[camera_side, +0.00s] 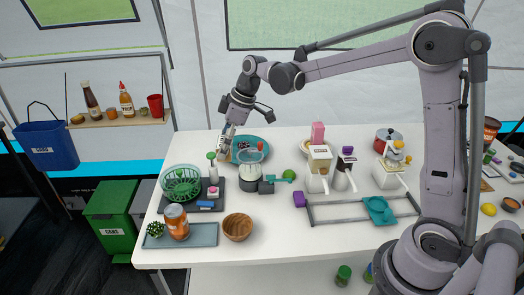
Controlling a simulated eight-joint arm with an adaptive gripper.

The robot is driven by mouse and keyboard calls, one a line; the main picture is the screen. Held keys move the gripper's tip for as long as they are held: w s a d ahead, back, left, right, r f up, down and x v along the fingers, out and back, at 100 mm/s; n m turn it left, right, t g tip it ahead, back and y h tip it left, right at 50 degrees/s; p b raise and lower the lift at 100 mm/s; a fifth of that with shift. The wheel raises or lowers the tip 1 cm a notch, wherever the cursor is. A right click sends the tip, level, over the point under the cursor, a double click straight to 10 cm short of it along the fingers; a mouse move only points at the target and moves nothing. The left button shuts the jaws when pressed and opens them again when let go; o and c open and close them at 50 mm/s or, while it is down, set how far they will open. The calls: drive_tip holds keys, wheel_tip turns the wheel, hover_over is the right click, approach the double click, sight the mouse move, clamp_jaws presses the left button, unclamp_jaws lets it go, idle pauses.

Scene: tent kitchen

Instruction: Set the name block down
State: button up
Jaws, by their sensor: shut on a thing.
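My gripper (228,128) points down over the back left part of the white table. It is shut on a small pale block (223,146), which I take to be the name block. The block is tilted and sits just left of a teal plate (266,144). Any lettering on it is too small to read. I cannot tell whether its lower end touches the table or the plate.
A green-capped bottle (213,168) stands just in front of the block, and a blender-like jar (250,166) is to its right. A green colander (181,183) is at the left. Bare white table (190,148) shows left of the block.

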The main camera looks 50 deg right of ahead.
drive_tip(key=s+a+f, duration=0.1)
drive_tip(key=s+a, duration=0.2)
drive_tip(key=s, duration=0.4)
drive_tip(key=a+f, duration=0.3)
drive_tip(key=f, duration=0.1)
drive_tip(key=w+a+f, duration=0.1)
drive_tip(key=a+f, duration=0.3)
drive_tip(key=w+a+f, duration=0.1)
drive_tip(key=a+f, duration=0.3)
drive_tip(key=shift+w+a, duration=0.15)
drive_tip(key=shift+w, duration=0.05)
drive_tip(key=shift+f, duration=2.15)
drive_tip(key=shift+f, duration=0.1)
drive_tip(key=o, duration=1.2)
drive_tip(key=shift+c, duration=0.2)
